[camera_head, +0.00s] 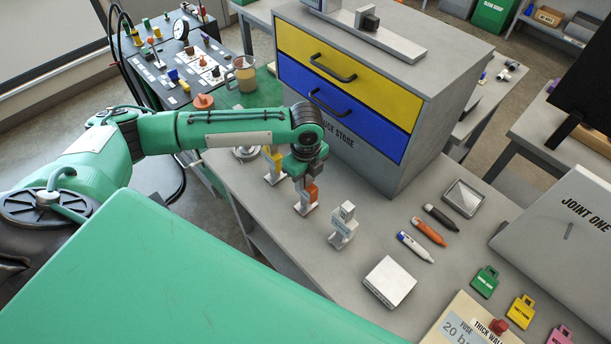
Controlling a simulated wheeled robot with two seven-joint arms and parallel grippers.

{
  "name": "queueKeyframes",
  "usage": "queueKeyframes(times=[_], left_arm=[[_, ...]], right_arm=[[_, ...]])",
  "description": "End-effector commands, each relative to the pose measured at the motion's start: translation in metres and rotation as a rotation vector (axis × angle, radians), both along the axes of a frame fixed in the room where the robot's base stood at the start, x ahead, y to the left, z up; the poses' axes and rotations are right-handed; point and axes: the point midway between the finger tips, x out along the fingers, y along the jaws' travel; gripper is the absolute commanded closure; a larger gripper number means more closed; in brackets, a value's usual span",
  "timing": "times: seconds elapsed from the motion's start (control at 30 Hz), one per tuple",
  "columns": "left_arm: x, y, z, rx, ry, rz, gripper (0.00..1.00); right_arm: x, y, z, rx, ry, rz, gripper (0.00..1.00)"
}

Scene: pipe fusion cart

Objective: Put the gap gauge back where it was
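Three small upright pieces stand in a row on the grey bench (262,218): one with a yellow body (274,162), one with an orange body (311,193) and a light foot, and a plain grey-white one (343,226). No readable label tells me which of them is the gap gauge. My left gripper (308,178) points down right at the orange piece and covers its top. I cannot tell whether its fingers are closed on it, or whether the piece's foot touches the bench. My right gripper is out of view.
A cabinet with a yellow drawer (345,78) and a blue drawer (342,114) stands close behind. On the bench lie a white block (390,282), several markers (428,232), a small tray (463,198) and coloured tags (485,282). A control panel with a mug (243,74) is at the back left.

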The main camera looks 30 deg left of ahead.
Motion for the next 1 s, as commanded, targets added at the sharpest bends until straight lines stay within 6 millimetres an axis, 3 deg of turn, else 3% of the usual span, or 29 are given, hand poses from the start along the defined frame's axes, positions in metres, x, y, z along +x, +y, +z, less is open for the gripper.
queueKeyframes(times=[0.03,0.1,0.47,0.63,1.0], left_arm=[[0.000,0.000,0.000,0.000,0.000,0.000,0.65],[0.000,0.000,0.000,0.000,0.000,0.000,0.53],[0.001,0.000,0.005,0.000,-0.001,0.000,0.53],[0.001,0.000,0.029,-0.001,-0.005,0.000,0.53],[0.001,0.000,0.104,-0.001,-0.003,0.000,0.53]], right_arm=[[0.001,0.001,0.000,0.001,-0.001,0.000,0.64],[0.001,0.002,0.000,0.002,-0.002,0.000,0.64],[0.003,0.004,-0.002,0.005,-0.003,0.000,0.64],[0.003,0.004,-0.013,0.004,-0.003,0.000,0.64],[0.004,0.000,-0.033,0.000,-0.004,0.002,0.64]])
